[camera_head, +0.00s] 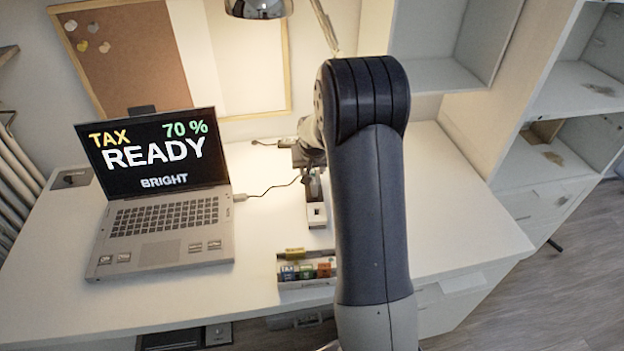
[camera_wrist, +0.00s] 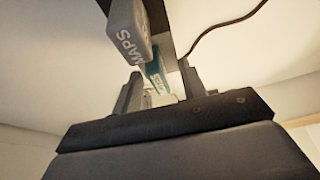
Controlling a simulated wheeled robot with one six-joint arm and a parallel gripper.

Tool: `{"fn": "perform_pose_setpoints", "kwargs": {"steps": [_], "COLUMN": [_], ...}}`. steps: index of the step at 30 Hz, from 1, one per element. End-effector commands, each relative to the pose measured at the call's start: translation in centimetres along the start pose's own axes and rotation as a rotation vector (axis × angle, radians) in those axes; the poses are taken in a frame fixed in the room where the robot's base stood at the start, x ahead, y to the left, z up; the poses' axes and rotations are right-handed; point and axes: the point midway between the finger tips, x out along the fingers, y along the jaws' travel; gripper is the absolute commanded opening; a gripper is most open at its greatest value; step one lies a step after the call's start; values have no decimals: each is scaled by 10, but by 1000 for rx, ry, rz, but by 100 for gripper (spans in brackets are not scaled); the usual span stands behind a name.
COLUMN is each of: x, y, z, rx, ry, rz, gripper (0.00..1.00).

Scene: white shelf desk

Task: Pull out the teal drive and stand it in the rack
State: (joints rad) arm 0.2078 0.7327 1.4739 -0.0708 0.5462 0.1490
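The teal drive (camera_wrist: 155,77) shows in the wrist view between the two fingers of my gripper (camera_wrist: 158,75). Light gaps show beside it, so the fingers look open around it. Beside it, nearer the wrist camera, is a grey drive marked MAPS (camera_wrist: 128,34). Both are by a dark hub strip (camera_wrist: 166,20). In the head view my gripper (camera_head: 309,165) is low over the hub, and my arm hides part of it; the teal drive cannot be made out there. The rack (camera_head: 305,284) stands at the desk's front, holding several small coloured, labelled drives.
An open laptop (camera_head: 165,205) stands to the left, its screen reading TAX, 70 %, READY and BRIGHT. A dark cable (camera_head: 268,190) runs from it towards the hub. A white shelf unit (camera_head: 560,130) is at the right. The white desk (camera_head: 450,220) is clear right of my arm.

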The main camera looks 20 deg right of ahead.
Motion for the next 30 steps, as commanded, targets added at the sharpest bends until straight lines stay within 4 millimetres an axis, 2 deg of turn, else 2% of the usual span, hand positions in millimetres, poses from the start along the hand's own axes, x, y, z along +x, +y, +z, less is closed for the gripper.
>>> {"fn": "perform_pose_setpoints", "kwargs": {"steps": [8,23,30], "x": [3,3,3], "y": [0,0,0], "z": [0,0,0], "rx": [1,1,1], "ry": [1,1,1], "rz": [0,0,0], "gripper": [40,1,0]}}
